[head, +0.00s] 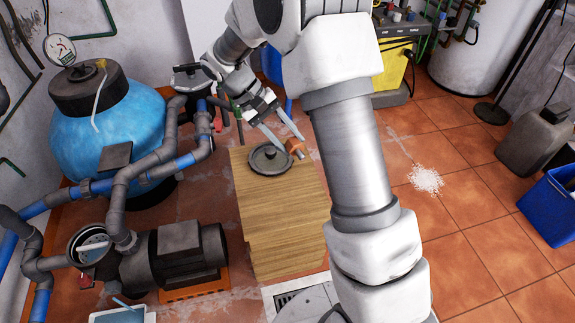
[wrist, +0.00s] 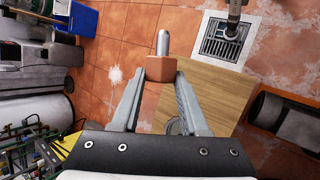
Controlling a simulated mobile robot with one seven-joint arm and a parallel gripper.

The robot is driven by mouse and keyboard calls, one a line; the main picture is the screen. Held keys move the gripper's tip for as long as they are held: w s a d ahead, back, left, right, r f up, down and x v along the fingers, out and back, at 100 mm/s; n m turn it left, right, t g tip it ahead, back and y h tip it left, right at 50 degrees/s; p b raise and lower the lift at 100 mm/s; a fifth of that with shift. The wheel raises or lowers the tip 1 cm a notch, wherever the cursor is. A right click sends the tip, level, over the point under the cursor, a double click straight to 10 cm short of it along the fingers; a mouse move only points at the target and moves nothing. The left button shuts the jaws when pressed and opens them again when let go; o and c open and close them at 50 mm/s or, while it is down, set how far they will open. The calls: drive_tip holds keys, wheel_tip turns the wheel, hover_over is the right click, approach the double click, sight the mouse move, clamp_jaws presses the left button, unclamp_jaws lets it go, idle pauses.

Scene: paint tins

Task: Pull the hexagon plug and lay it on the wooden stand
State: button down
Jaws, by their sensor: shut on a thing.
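The hexagon plug (head: 295,146) is an orange-brown block with a metal pin. My gripper (head: 292,140) is shut on it near the far right corner of the wooden stand's top. In the wrist view the plug (wrist: 161,68) sits between the fingertips of my gripper (wrist: 161,77), its pin pointing away from the gripper. The wooden stand (head: 285,240) is a pale wood block; its top (wrist: 210,88) also shows in the wrist view. I cannot tell whether the plug touches the stand.
A dark round lid (head: 270,160) lies on the stand's top, left of the plug. A blue tank (head: 110,135) with grey pipes and a dark pump (head: 180,250) stand to the left. A floor drain (wrist: 222,40) is near the stand. Tiled floor at right is mostly open.

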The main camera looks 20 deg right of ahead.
wheel_tip(320, 180, down, 3)
drive_tip(key=b, duration=0.2)
drive_tip(key=shift+w+b, duration=0.1)
drive_tip(key=shift+b, duration=0.2)
